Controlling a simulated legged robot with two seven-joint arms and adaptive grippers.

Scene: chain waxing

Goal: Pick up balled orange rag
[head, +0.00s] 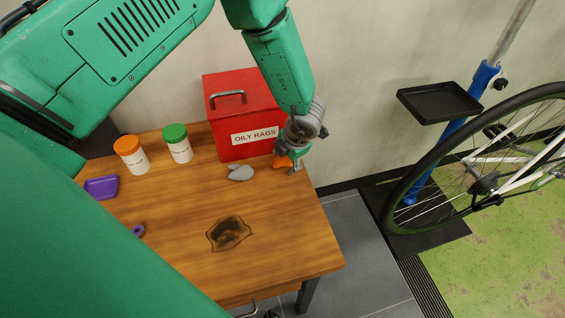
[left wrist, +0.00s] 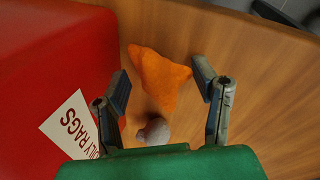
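The balled orange rag (head: 283,162) lies on the wooden table in front of the red box, near the table's right edge. In the left wrist view the orange rag (left wrist: 160,80) lies between the two spread fingers, apart from both. My left gripper (head: 291,163) is open, pointing down at the rag and partly hiding it in the head view; its fingers also show in the left wrist view (left wrist: 165,85). My right gripper is not in view.
A red box (head: 225,100) labelled OILY RAGS stands close beside my left gripper. A grey lump (head: 240,172) lies left of the rag. Two jars, a purple tray (head: 101,187) and a dark stained cloth (head: 228,233) are on the table. A bicycle wheel is at right.

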